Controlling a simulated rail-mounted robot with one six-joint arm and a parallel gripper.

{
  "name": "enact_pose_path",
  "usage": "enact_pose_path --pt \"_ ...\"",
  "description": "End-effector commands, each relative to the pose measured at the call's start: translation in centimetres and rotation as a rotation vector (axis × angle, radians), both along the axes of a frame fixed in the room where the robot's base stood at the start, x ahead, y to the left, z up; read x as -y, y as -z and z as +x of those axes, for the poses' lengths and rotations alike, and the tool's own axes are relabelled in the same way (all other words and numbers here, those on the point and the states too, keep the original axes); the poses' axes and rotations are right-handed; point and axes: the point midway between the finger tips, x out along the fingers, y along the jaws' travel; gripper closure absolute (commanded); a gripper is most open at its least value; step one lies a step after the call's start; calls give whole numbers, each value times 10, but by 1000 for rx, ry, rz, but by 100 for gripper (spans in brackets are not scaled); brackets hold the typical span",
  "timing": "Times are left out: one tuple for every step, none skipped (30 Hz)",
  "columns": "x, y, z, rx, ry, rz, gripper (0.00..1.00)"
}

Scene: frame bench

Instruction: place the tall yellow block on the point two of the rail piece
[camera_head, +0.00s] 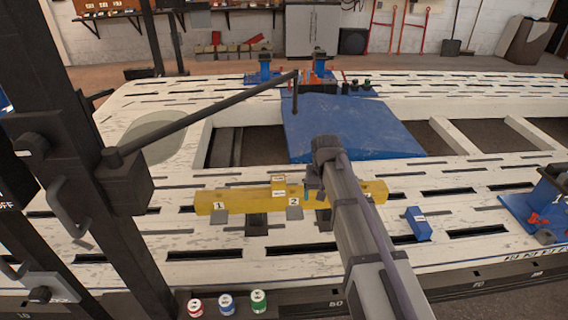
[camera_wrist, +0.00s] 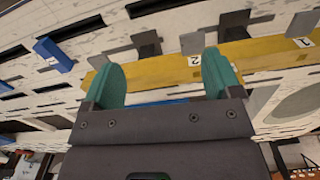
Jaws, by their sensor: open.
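The long yellow rail piece (camera_head: 240,200) lies across the white bench, with labels 1 and 2 on its front. A small yellow block (camera_head: 279,187) with white labels stands up from the rail, just left of label 2. I cannot tell whether it is seated there. My gripper (camera_head: 313,185) is just right of the block, over the rail. In the wrist view my gripper (camera_wrist: 162,82) has its green fingers apart and nothing between them. The rail (camera_wrist: 262,52) passes beyond the fingers, with label 2 near the right finger. The block is not clearly visible there.
Grey and dark plates (camera_head: 257,224) sit along the rail's front. A blue block (camera_head: 418,224) stands right of my arm. A blue sloped panel (camera_head: 350,130) lies behind the rail. Several small cans (camera_head: 226,302) stand at the front edge. A dark post and bar rise at left.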

Motion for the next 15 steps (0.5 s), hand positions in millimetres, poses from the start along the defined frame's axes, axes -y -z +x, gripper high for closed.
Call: enact_pose_path --pt "32 0 -70 0 22 0 16" --pt "47 0 -98 0 31 1 16" --pt "63 0 -132 0 43 1 16" --pt "73 0 -155 0 51 1 16" --pt "81 0 -174 0 57 1 16" --pt "88 0 -193 0 64 1 16" --pt "92 0 -204 0 68 1 16" --pt "95 0 -211 0 71 1 16" --pt "97 0 -216 0 73 1 16" --pt "98 0 -217 0 74 1 16" --pt "99 0 -216 0 74 1 16" --pt "98 -1 -215 0 73 1 16" --pt "98 -4 -214 0 73 1 16" --pt "98 -9 -213 0 73 1 16" --pt "98 -19 -213 0 73 1 16"
